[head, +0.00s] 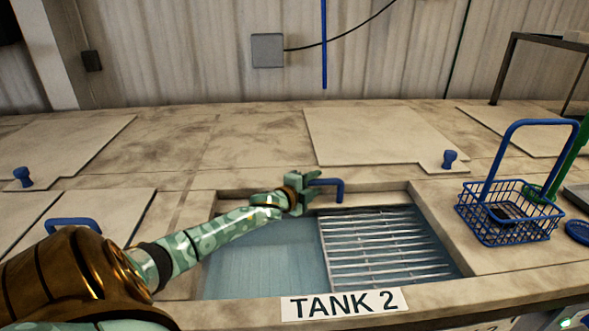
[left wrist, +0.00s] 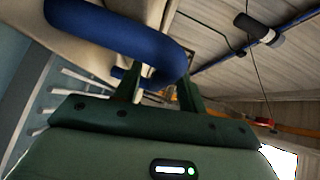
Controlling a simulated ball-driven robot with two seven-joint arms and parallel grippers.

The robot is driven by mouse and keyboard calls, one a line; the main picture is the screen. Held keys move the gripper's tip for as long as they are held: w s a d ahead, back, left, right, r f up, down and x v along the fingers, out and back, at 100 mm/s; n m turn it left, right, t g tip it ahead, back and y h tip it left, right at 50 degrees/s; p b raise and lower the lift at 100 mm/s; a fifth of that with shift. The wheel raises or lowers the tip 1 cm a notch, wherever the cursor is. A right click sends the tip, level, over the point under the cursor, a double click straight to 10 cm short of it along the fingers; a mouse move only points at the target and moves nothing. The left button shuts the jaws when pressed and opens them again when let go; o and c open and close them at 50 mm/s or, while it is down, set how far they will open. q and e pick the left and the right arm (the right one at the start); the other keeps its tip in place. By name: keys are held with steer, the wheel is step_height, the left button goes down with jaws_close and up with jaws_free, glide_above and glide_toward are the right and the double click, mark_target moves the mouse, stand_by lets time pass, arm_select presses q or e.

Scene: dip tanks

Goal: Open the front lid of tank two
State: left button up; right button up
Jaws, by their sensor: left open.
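The tank with the label TANK 2 (head: 342,303) has its front opening uncovered, showing bluish liquid (head: 262,262) on the left and a slatted metal rack (head: 385,250) on the right. A blue bar handle (head: 332,182) stands at the back edge of this opening. The lid panel itself is hardly visible there. My left gripper (head: 311,184) is open at the left end of this handle. In the left wrist view the blue handle (left wrist: 120,35) is large and close to the fingers (left wrist: 160,90); I cannot tell whether they touch it. My right gripper is out of view.
Behind the opening lies a flat lid (head: 375,135) with a blue knob (head: 449,158). A blue wire basket (head: 508,215) stands on the right ledge, near a green bar (head: 572,150). A neighbouring front lid with a blue handle (head: 72,222) lies closed at left.

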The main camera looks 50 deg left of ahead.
arm_select(q)
steer(key=s+d+r+p, duration=0.1)
steer(key=s+r+p, duration=0.1)
steer(key=s, duration=1.2)
steer(key=shift+s+d, duration=0.25)
steer(key=shift+s, duration=0.15)
steer(key=shift+r, duration=0.15)
